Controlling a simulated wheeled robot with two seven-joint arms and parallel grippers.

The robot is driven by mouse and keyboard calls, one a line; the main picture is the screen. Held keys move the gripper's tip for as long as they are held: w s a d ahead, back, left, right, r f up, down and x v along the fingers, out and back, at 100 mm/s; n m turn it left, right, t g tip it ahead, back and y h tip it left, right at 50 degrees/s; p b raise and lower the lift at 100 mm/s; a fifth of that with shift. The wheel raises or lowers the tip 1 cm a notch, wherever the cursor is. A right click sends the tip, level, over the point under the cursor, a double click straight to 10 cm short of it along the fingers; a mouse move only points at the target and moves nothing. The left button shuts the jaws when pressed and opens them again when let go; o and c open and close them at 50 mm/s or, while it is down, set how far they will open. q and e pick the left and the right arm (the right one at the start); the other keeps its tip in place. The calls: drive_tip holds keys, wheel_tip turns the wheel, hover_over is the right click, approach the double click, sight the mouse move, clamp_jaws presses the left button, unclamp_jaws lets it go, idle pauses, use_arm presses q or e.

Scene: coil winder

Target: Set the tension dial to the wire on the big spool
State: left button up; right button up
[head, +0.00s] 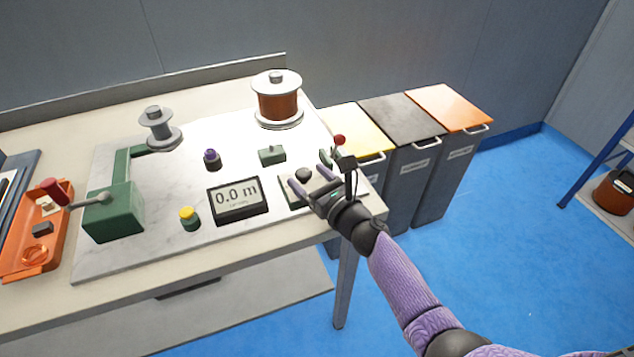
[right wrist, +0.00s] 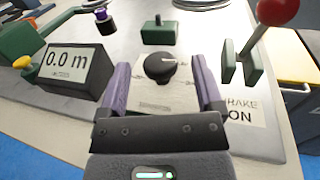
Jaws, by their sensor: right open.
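The tension dial (head: 303,173) is a black round knob on a light plate near the right front of the winder board. In the right wrist view the dial (right wrist: 160,66) shows a pale pointer mark aimed to the right; the plate's markings are too small to read. My right gripper (head: 308,180) is open, its purple fingers on either side of the plate with the dial just beyond the fingertips, apart from it. The big spool (head: 277,100) stands upright at the back right, wound with copper-brown wire. My left gripper is not in view.
A display (head: 235,199) reads 0.0 m. A red-knobbed brake lever (right wrist: 275,15) stands right of the dial. A green crank unit (head: 113,212), small empty spool (head: 157,123), yellow button (head: 189,216) and orange tray (head: 35,245) are further left. Bins (head: 400,120) stand behind the right edge.

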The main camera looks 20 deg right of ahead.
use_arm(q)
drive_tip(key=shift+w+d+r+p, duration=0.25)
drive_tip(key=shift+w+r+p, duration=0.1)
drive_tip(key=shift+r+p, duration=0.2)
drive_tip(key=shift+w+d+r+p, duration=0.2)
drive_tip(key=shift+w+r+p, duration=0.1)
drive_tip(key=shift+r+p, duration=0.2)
use_arm(e)
drive_tip(key=v, duration=0.9)
drive_tip(key=shift+s, duration=0.2)
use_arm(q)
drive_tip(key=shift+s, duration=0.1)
